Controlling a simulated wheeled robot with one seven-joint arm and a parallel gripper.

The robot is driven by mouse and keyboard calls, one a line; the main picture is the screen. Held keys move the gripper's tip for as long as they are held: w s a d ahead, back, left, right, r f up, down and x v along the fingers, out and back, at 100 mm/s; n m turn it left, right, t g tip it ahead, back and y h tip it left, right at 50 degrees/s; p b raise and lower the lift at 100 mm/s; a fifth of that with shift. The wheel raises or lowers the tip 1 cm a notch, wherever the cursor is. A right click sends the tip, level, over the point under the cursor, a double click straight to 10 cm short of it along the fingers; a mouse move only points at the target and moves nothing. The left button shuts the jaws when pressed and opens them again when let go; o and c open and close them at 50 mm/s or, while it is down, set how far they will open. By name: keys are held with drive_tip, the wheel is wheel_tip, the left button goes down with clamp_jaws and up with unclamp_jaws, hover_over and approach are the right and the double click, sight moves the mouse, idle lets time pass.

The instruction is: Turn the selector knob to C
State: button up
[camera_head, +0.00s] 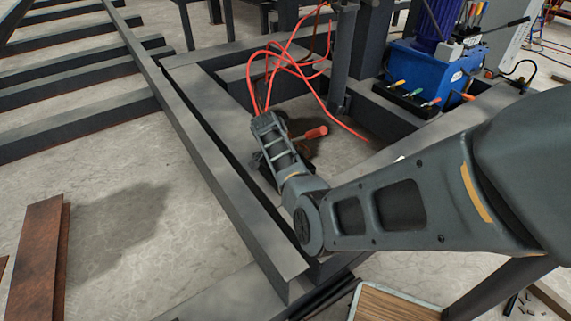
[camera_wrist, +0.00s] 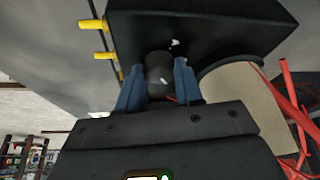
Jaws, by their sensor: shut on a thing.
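In the wrist view the selector knob (camera_wrist: 159,78) is a dark, short cylinder on the face of a black box (camera_wrist: 215,27). My gripper (camera_wrist: 157,70) has its two blue fingers on either side of the knob and is shut on it. A small white mark shows on the box face just above the knob, and a faint light mark on the knob itself. I cannot read any letter, so I cannot tell the knob's setting. In the head view my forearm and wrist reach into the steel frame, and the knob and fingertips are hidden.
Yellow studs (camera_wrist: 92,25) stick out left of the box. Red cables (camera_head: 290,65) loop close to my wrist, and a red handle (camera_head: 312,133) lies beside it. Dark steel beams (camera_head: 215,170) surround the arm.

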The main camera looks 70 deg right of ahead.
idle(0.3)
drive_tip(key=o, duration=1)
drive_tip(key=s+p+v, duration=0.1)
drive_tip(key=p+v, duration=0.2)
drive_tip(key=v, duration=0.4)
drive_tip(key=shift+w+r, duration=0.4)
drive_tip(key=shift+w, duration=0.15)
drive_tip(key=shift+a, duration=0.15)
